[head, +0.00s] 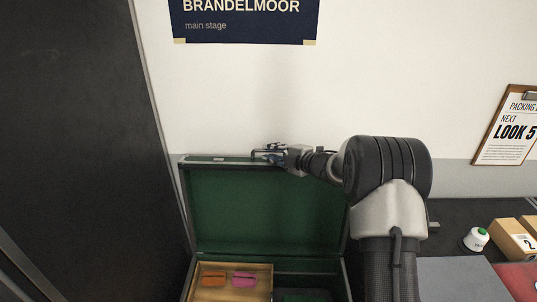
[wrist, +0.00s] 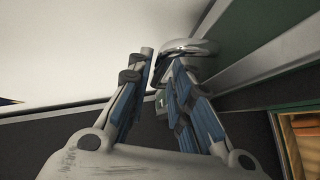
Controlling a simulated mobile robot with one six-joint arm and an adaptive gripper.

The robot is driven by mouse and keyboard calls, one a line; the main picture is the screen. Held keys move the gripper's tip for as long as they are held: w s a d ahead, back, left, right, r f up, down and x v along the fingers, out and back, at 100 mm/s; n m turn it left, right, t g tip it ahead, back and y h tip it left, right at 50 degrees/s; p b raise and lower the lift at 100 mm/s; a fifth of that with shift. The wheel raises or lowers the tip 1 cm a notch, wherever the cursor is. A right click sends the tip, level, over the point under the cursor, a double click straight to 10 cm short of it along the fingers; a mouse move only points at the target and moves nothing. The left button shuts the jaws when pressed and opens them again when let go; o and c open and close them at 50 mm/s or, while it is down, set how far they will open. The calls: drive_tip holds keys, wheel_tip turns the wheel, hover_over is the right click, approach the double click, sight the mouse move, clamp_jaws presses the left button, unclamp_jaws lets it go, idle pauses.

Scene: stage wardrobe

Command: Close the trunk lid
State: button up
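The trunk has a green-lined lid (head: 270,210) that stands open, nearly upright, against the wall. The lid's green inner face also shows on the right of the wrist view (wrist: 255,30). My gripper (head: 262,154) is at the lid's top edge, near its middle. In the wrist view my gripper's fingers (wrist: 163,60) are apart, with a narrow gap and nothing clearly between them. A shiny metal fitting (wrist: 190,46) on the lid's edge is just beyond the right fingertip; I cannot tell if they touch.
A wooden tray (head: 233,267) with an orange and a pink item sits inside the trunk at left. A dark panel (head: 75,130) stands close on the left. A white-and-green container (head: 476,239) and a numbered box (head: 513,239) stand on the right.

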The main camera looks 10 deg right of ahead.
drive_tip(key=shift+x, duration=1.2)
drive_tip(key=shift+c, duration=0.5)
clamp_jaws()
